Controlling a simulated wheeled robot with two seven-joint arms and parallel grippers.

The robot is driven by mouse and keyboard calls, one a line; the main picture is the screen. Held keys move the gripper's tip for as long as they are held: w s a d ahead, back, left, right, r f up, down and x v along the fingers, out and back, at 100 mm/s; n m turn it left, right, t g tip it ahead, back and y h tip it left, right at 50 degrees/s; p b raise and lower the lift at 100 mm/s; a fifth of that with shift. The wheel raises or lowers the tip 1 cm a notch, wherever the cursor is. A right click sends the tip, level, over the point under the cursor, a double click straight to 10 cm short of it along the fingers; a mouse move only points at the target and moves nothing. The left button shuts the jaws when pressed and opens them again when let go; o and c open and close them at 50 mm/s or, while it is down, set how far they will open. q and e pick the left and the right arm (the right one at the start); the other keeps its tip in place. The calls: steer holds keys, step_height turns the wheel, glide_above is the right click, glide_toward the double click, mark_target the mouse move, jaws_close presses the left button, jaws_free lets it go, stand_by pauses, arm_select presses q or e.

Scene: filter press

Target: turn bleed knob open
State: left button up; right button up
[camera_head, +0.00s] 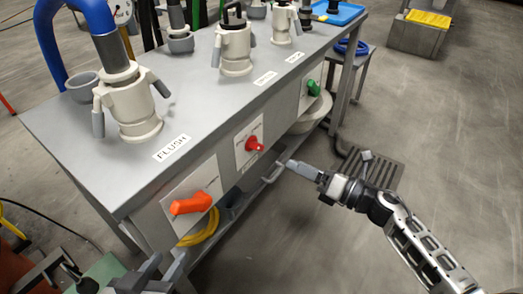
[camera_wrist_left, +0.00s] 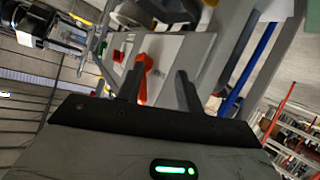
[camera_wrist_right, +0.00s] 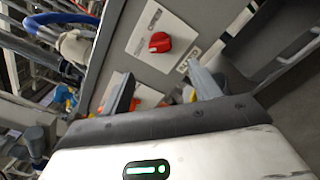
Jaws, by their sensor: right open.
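Three knobs sit on square white plates along the bench front: an orange lever knob (camera_head: 192,204), a red knob (camera_head: 254,144) and a green knob (camera_head: 313,88). I cannot read which plate says bleed. My left gripper (camera_head: 148,276) is open and empty at the bottom, in front of and below the orange knob. In the left wrist view, the orange knob (camera_wrist_left: 144,76) shows between the fingers, farther off. My right gripper (camera_head: 296,168) is open and empty, to the right of the red knob and apart from it. A red knob (camera_wrist_right: 159,42) shows ahead in the right wrist view.
The grey bench (camera_head: 205,105) carries cream coupling fittings (camera_head: 130,105) and a blue hose (camera_head: 60,40). Floor on the right is largely clear.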

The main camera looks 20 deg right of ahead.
mark_target(261, 148)
steer(key=b+x, duration=0.1)
steer(key=x, duration=1)
steer(key=shift+w+a, duration=0.2)
steer(key=shift+a, duration=0.05)
steer(key=c, duration=1)
